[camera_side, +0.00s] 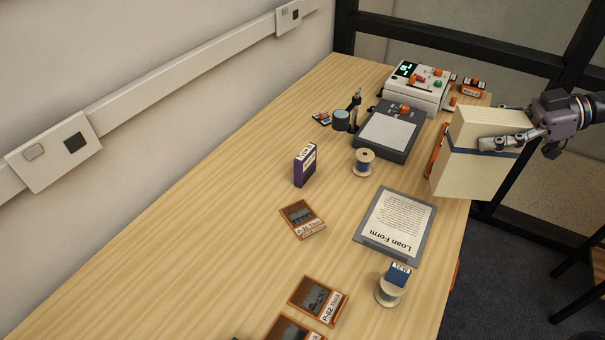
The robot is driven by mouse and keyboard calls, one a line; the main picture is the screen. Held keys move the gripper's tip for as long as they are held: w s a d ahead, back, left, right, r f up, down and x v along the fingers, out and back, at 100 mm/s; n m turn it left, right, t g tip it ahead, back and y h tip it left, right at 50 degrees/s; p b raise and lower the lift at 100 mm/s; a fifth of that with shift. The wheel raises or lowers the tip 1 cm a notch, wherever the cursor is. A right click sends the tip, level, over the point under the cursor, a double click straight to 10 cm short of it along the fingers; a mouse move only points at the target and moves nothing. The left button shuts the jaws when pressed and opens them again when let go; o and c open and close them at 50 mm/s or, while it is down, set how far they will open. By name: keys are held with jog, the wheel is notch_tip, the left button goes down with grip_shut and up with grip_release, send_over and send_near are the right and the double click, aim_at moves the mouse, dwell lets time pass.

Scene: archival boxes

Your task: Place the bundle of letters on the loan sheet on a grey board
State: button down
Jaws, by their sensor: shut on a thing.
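The bundle of letters (470,172) is a thick cream block with a dark blue band around it. My gripper (493,126) is shut on it from the right, with one finger along its near face; the other finger is mostly hidden. The bundle is upright and slightly tilted at the right edge of the table. Its height above the table is hard to tell. The loan sheet (398,222), headed "Loan Form", lies on a grey board (385,254) in front of and left of the bundle. The sheet is bare, and the bundle is apart from it.
A spool with a blue labelled block (398,274) stands just in front of the board. Another spool (364,163) and a grey device (370,147) are behind it. A purple box (304,168) and a framed photo (302,219) are left. An orange item (436,150) is partly hidden behind the bundle.

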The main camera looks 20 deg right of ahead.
jog(key=w+a+f, duration=0.2)
jog(key=a+f, duration=0.8)
jog(key=a, duration=0.1)
jog(key=shift+w+f, duration=0.35)
jog(key=shift+c, duration=2.1)
grip_release()
jog(key=shift+f, duration=0.1)
